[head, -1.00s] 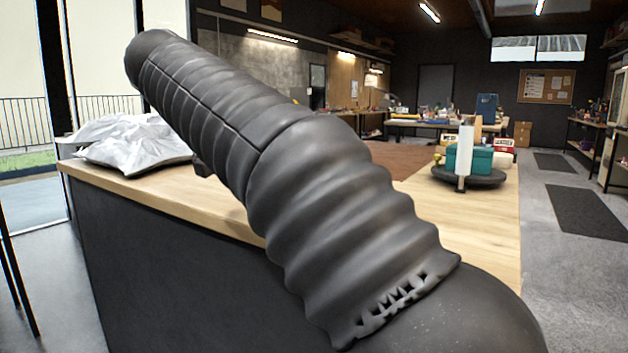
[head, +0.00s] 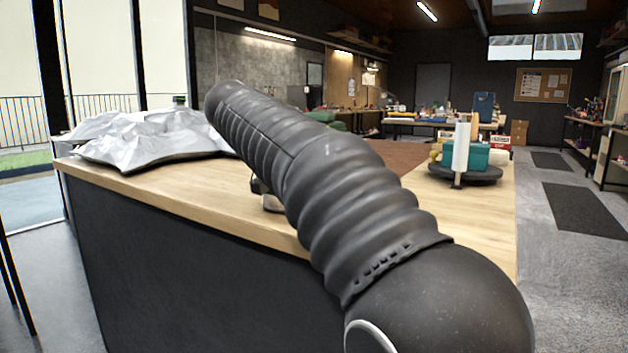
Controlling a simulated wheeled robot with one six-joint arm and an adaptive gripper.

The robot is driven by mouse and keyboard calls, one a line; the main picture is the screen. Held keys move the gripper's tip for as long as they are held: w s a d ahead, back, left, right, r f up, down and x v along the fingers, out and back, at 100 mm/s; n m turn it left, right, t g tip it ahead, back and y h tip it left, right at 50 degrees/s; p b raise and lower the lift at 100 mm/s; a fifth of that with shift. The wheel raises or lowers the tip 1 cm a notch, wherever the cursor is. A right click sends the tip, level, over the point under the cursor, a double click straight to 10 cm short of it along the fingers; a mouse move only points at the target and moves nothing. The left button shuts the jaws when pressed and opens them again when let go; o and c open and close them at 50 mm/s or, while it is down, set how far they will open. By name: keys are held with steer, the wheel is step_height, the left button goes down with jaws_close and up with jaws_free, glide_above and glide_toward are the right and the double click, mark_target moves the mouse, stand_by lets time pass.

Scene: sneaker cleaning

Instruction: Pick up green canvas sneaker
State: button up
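A green thing (head: 322,116) shows just above my arm near the back of the wooden table. My arm hides most of it, and I cannot tell whether it is the green canvas sneaker. No sneaker is clearly recognisable. My ribbed black arm reaches from the lower right to the upper middle. A small dark and metallic part, perhaps of my gripper (head: 266,195), shows below the arm over the table. Its fingers are hidden, so I cannot see whether they are open or hold anything.
The wooden table (head: 150,187) has a crumpled silver sheet (head: 150,140) at its left end. A dark round turntable (head: 480,173) at the right carries a teal box (head: 468,157) and a white upright roll (head: 460,150). A brown mat (head: 405,158) lies mid-table. The front-left tabletop is clear.

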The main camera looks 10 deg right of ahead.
steer(key=shift+w+d+f, duration=0.15)
steer(key=shift+w+d, duration=0.05)
steer(key=shift+d, duration=0.05)
steer(key=c, duration=1.5)
